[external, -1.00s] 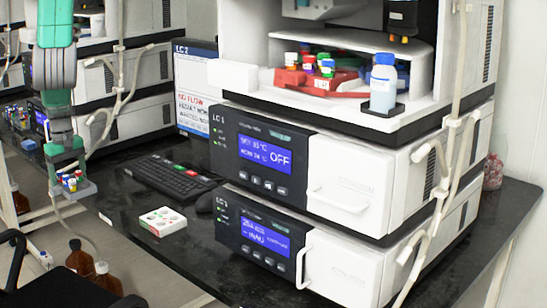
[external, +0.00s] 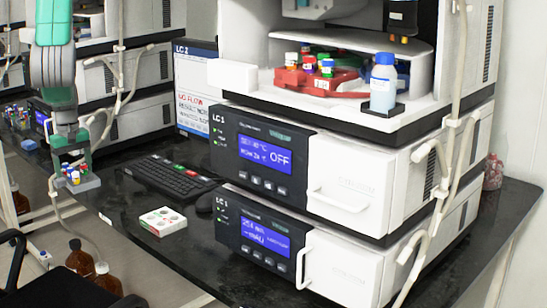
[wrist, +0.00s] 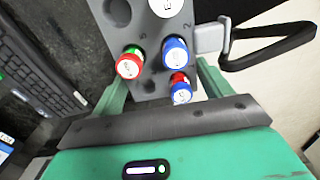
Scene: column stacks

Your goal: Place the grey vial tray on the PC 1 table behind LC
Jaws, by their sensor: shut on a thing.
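The grey vial tray (external: 90,184) hangs in my gripper (external: 74,168), at the left end of the dark table (external: 120,205) in the external view. Several vials with red, blue, yellow and white caps stand in it. In the wrist view, the tray (wrist: 152,85) lies between the two green fingers of my gripper (wrist: 163,90), which are shut on it. Its far part is cut off by the frame. I cannot tell its exact height over the table edge.
A black keyboard (external: 170,178), a white box with coloured dots (external: 163,222) and a mouse (external: 204,204) lie on the table. A monitor marked LC 2 (external: 196,90) and the stacked LC units (external: 265,155) stand behind and right. A black chair (external: 75,290) and brown bottles (external: 80,260) are below.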

